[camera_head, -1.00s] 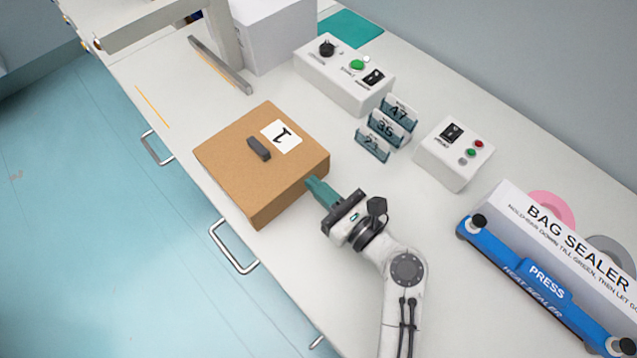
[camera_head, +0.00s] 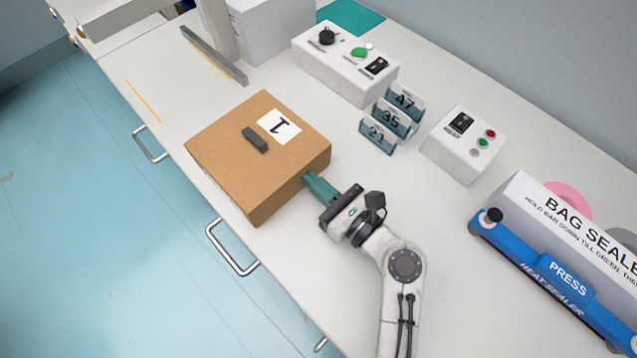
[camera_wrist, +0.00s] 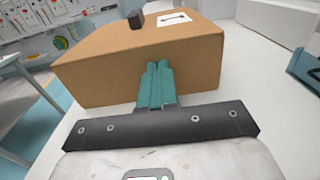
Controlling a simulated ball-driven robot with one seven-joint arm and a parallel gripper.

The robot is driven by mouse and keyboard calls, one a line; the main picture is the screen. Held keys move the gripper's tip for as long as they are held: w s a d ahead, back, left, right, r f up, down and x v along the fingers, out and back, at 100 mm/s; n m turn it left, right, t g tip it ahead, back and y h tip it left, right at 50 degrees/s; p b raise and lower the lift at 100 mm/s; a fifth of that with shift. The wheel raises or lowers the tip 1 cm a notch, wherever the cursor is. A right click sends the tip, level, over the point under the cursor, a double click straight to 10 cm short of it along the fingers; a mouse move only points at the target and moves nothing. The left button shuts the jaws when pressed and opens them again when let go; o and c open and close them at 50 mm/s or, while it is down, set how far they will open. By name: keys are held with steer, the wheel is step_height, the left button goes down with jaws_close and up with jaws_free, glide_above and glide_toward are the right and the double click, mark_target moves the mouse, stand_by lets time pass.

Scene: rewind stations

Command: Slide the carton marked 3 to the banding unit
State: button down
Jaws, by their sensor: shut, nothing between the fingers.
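The brown carton (camera_head: 225,155) sits flat on the bench. Its white label (camera_head: 279,126) appears to read 1, upside down, not 3. A dark grey block (camera_head: 255,140) is on its top. My gripper (camera_head: 309,180) is shut and empty, its teal fingertips at the carton's near right side. In the wrist view the closed fingers (camera_wrist: 155,85) point at the middle of the carton's side (camera_wrist: 100,78) and seem to touch it. A grey arch-like frame (camera_head: 215,25) with a metal rail (camera_head: 213,55) stands beyond the carton; I cannot tell if it is the banding unit.
A control box (camera_head: 343,68) with a knob and green button stands behind the carton. Number cards (camera_head: 391,118), a smaller switch box (camera_head: 466,143) and a blue-barred bag sealer (camera_head: 560,280) line the right. The bench's front edge runs close along the carton's left side.

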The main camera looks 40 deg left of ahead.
glide_toward(247, 122)
steer(key=a+f, duration=0.1)
steer(key=a, duration=0.1)
steer(key=w+a+f, duration=0.1)
steer(key=a+f, duration=0.1)
steer(key=a, duration=0.1)
steer(key=shift+w+a, duration=0.25)
steer(key=shift+a, duration=0.15)
steer(key=a+b, duration=0.2)
steer(key=a, duration=0.3)
steer(key=w+a+b, duration=0.1)
steer(key=a+b, duration=0.1)
steer(key=a, duration=0.4)
steer(key=a+b, duration=0.3)
steer(key=a, duration=0.3)
steer(key=shift+w, duration=0.2)
steer(key=shift+d+r+p, duration=0.1)
steer(key=shift+d+p, duration=0.3)
steer(key=shift+p, duration=0.05)
steer(key=d+p, duration=0.1)
steer(key=d, duration=0.2)
steer(key=d+p, duration=0.1)
steer(key=d, duration=0.2)
steer(key=d+p, duration=0.1)
steer(key=d, duration=0.2)
steer(key=shift+s, duration=0.35)
steer(key=shift+s+d, duration=0.1)
steer(key=shift+d, duration=0.3)
